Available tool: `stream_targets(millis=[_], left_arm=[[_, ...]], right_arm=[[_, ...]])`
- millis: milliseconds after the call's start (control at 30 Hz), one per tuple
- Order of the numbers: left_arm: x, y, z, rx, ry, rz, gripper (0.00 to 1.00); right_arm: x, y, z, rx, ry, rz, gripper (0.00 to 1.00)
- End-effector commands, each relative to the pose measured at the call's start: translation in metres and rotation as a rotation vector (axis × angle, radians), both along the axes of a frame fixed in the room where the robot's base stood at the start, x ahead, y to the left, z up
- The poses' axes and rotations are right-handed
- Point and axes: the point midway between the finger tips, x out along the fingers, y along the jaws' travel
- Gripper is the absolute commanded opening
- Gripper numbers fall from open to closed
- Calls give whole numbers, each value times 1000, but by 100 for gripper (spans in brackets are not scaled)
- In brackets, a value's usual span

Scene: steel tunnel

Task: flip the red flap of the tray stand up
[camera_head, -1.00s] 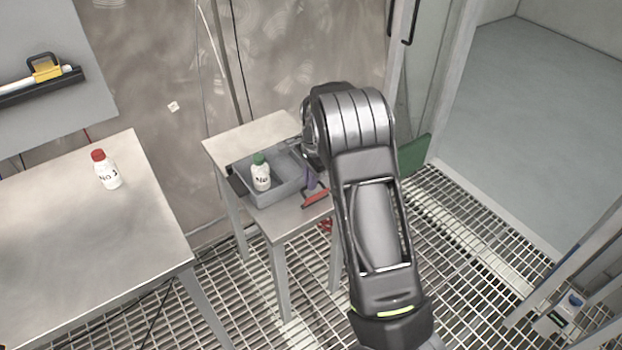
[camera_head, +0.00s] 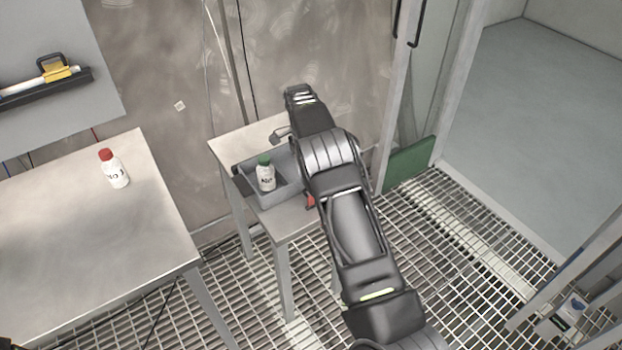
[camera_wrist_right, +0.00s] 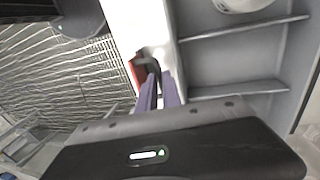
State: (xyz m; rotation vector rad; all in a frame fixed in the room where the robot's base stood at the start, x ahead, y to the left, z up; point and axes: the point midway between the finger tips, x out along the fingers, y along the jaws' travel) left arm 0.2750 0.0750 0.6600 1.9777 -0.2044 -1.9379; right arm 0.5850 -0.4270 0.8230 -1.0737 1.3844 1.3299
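The tray stand (camera_head: 285,222) is a small pale table with a grey tray (camera_head: 287,195) on it. Its red flap (camera_head: 310,201) shows as a sliver at the front right of the tray, mostly hidden by my right arm. In the right wrist view the red flap (camera_wrist_right: 137,75) lies beside the tray, close to the fingertips. My right gripper (camera_wrist_right: 160,82) has two purple fingers, close together with a narrow light gap; contact with the flap is unclear. In the head view the right fingers are hidden. My left gripper is out of view.
A white bottle with a green cap (camera_head: 266,175) stands in the tray. A red-capped bottle (camera_head: 114,169) stands on the larger table (camera_head: 90,235) to the left. A green panel (camera_head: 409,163) is right of the stand.

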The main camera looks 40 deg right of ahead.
Motion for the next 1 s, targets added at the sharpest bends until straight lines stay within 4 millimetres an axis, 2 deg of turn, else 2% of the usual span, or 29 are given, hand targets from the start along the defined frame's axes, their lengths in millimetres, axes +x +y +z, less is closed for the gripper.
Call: stream_targets(millis=[33, 267, 1000], left_arm=[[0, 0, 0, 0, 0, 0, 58], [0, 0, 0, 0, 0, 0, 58], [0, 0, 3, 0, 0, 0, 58]], right_arm=[[-1, -1, -1, -1, 1, 0, 12], [0, 0, -1, -1, 0, 0, 31], [-1, 0, 4, 0, -51, 0, 31]])
